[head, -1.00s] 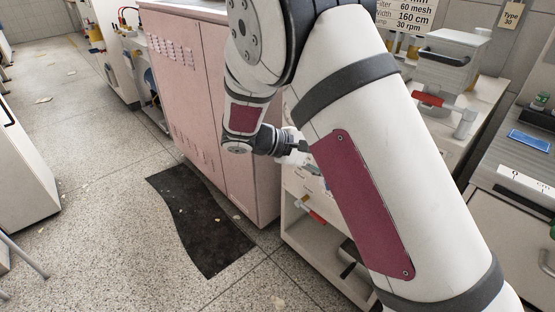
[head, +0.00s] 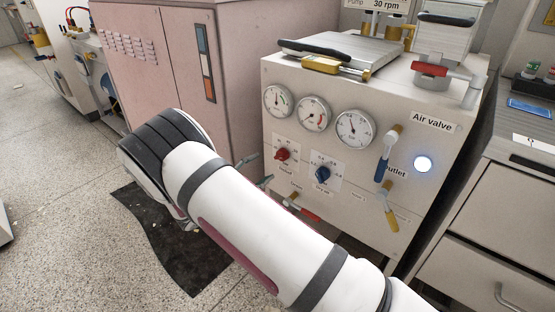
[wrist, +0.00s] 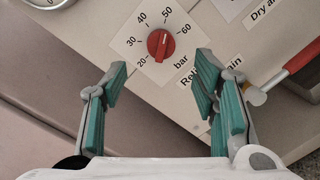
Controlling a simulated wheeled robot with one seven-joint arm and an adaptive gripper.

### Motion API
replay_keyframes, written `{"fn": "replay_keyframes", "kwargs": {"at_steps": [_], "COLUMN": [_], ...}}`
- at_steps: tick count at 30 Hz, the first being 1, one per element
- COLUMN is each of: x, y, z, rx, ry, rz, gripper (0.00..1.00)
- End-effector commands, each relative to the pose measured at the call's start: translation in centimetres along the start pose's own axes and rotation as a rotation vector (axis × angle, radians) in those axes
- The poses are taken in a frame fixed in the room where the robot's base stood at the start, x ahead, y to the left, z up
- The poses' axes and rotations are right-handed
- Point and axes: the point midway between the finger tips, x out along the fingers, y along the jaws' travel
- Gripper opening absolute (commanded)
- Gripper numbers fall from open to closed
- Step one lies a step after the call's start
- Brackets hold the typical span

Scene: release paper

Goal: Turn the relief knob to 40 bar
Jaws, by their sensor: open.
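A red knob (wrist: 160,45) sits on a white square dial plate marked 20 to 60 bar, on the front of a pale cabinet. A light mark on the knob seems to point up, between 40 and 50, but it is too small to be sure. The red knob also shows in the head view (head: 282,154), left of a blue knob (head: 322,174). My gripper (wrist: 162,68) is open and empty. Its teal fingers are spread left and right of the knob, apparently short of it and not touching. In the head view the gripper (head: 257,171) is just left of the knob, partly hidden by my arm.
Three round gauges (head: 313,113) are above the knobs. A red-handled lever (wrist: 296,60) juts out close to my right finger. Blue and yellow valve handles (head: 387,155) stick out at the panel's right. A pink cabinet (head: 160,70) stands at the left.

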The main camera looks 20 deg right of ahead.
Motion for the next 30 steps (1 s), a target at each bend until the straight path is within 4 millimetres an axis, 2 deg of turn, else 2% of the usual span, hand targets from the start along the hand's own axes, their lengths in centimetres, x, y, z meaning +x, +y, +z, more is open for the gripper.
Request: {"fn": "replay_keyframes", "kwargs": {"at_steps": [1,6,12,18,27,30], "x": [1.2,4.5,7.4,8.8,8.9,8.9], "y": [-0.2,-0.2,-0.2,-0.1,0.0,-0.1], "z": [0.0,0.0,0.0,0.0,0.0,0.0], "rx": [0.001,0.001,0.0,0.0,0.0,0.0], "ry": [-0.004,-0.003,-0.002,0.0,0.0,0.0], "rz": [-0.003,-0.003,-0.003,-0.003,-0.002,-0.002], "gripper": [0.54,0.54,0.54,0.54,0.54,0.31]}}
